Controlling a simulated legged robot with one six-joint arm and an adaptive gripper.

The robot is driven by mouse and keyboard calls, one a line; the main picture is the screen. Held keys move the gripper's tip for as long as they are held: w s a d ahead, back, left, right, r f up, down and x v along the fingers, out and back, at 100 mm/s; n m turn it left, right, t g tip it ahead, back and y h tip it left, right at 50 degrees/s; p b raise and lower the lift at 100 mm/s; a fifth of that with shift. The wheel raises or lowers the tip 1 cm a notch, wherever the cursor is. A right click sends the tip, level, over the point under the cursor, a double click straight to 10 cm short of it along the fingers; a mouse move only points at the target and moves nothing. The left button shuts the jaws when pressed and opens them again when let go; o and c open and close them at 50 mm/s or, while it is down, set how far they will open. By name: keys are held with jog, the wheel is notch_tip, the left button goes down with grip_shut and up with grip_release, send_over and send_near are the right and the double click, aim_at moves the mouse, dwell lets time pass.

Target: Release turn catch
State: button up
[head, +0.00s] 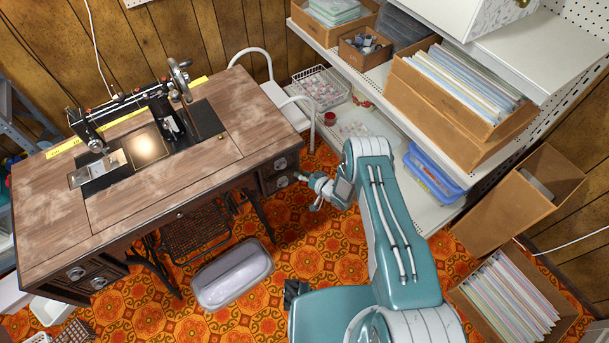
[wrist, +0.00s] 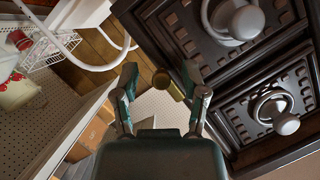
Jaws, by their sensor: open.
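A small brass piece (wrist: 163,80), which looks like the turn catch, shows between the fingers in the wrist view. It sits beside the dark carved drawer fronts (wrist: 225,115) of the sewing table. My gripper (wrist: 160,72) is open, with one finger on each side of the brass piece. I cannot tell whether either finger touches it. In the head view my gripper (head: 306,191) is at the right end of the wooden sewing table (head: 190,190), close to the right drawers (head: 281,172). The brass piece cannot be made out there.
Round metal drawer pulls (wrist: 286,124) jut out on the right in the wrist view. A white tubular frame (head: 311,118) stands behind my gripper. Shelves with boxes (head: 455,85) line the right. A grey bin (head: 232,274) lies on the patterned floor.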

jog(key=v, duration=1.2)
jog(key=shift+w, duration=0.1)
